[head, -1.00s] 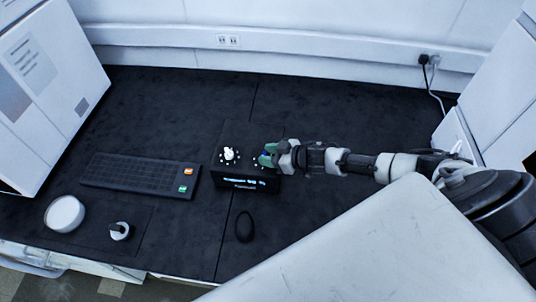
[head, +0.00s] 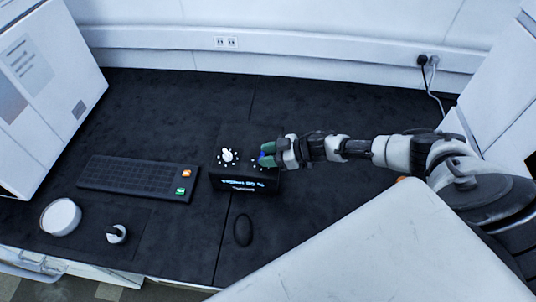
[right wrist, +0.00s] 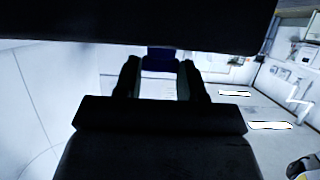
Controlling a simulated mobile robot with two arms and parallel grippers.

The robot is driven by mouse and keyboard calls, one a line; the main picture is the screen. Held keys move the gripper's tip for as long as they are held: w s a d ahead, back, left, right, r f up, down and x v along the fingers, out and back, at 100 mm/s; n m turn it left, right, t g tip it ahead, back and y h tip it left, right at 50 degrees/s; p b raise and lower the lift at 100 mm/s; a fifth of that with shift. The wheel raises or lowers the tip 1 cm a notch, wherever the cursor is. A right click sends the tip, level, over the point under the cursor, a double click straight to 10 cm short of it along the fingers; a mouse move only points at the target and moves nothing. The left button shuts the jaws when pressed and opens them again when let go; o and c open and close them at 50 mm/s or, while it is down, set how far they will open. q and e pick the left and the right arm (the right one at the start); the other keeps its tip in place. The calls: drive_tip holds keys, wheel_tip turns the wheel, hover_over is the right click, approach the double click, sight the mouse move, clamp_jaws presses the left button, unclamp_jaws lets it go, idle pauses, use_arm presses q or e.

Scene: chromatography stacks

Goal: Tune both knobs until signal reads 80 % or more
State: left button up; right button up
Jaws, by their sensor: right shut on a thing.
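The display text is upside down and too small to read surely. The left knob (head: 228,156) is white, ringed by white dots, with nothing touching it. My right gripper (head: 268,155) comes in from the right and is shut on the right knob, which is blue and mostly hidden by the fingers. In the right wrist view the blue knob (right wrist: 160,60) sits between both fingers. My left gripper is not in view.
A white round dish (head: 61,217) and a small white-and-black item (head: 116,234) are front left. A black mouse (head: 243,230) lies in front. The bench behind is clear.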

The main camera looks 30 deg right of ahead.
drive_tip(key=o, duration=0.9)
drive_tip(key=shift+b+v, duration=1.05)
drive_tip(key=shift+v, duration=4.3)
drive_tip(key=shift+s, duration=0.1)
